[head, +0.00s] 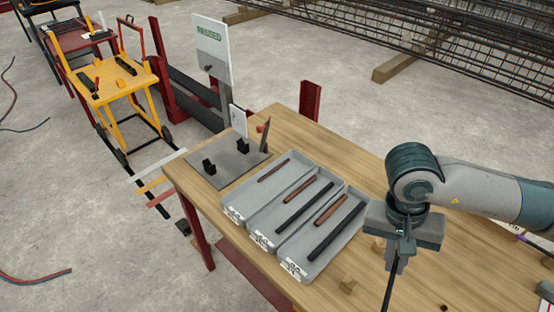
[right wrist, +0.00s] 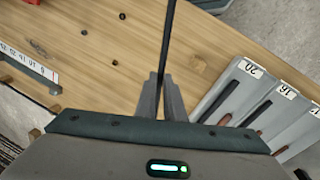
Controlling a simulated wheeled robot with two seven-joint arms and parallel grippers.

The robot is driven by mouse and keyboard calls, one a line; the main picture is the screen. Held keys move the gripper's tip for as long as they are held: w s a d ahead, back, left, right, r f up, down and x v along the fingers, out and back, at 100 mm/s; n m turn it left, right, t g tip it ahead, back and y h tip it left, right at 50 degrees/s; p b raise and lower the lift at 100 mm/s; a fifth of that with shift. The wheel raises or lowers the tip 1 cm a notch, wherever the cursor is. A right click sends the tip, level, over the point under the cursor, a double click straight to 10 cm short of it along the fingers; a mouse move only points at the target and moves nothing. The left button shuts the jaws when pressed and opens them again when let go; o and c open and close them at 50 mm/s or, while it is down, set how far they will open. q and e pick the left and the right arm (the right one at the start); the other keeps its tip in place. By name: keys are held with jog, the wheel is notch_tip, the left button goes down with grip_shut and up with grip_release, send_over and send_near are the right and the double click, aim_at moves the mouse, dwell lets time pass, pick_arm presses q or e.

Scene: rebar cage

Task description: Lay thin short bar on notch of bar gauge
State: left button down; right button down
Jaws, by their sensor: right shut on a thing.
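My right gripper (head: 396,262) is shut on a thin dark bar (head: 387,294), which hangs down past the lower edge of the head view. In the right wrist view the bar (right wrist: 168,45) runs from between the fingers (right wrist: 164,98) toward the top edge, over the wooden table. A grey block with a white strip of numbers (right wrist: 28,68), which looks like the bar gauge, lies at the left of the wrist view, apart from the bar. Its notches are not clear. My left gripper is not in view.
Three grey trays (head: 283,254) with rusty and dark bars lie on the wooden table (head: 375,170).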

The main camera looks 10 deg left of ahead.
jog(key=w+d+n, duration=0.1)
jog(key=w+d+r+n, duration=0.1)
jog(key=w+d+n, duration=0.1)
jog(key=shift+w+d+r+t+b, duration=0.1)
jog(key=shift+d+r+t+b, duration=0.1)
jog(key=shift+d+t+b, duration=0.1)
jog(key=shift+a, duration=0.1)
